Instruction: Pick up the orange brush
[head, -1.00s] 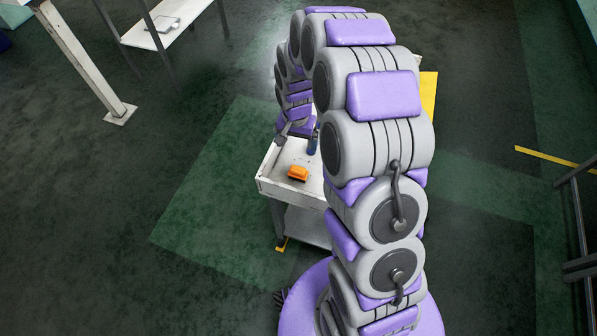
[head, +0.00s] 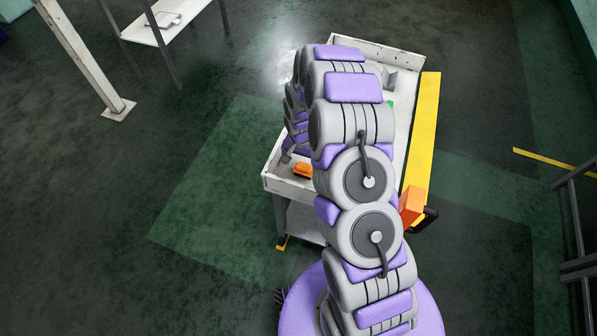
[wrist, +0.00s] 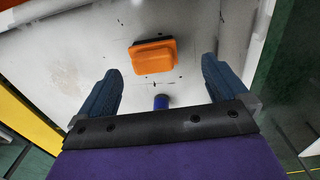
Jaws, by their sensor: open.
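The orange brush (wrist: 154,55) lies on the white cart top, a block with a dark strip along its far edge. In the head view the brush (head: 303,170) is near the cart's left front corner, partly hidden by my arm. My gripper (wrist: 160,67) is open, with its two blue fingers apart. In the wrist view the brush appears just ahead of and between the fingertips, with no visible contact.
The white cart (head: 268,182) has a raised rim and a yellow strip (head: 424,120) on its right. A small blue cylinder (wrist: 161,102) shows between my fingers. An orange box (head: 412,204) is at the cart's right front. A white shelf (head: 150,30) stands far left.

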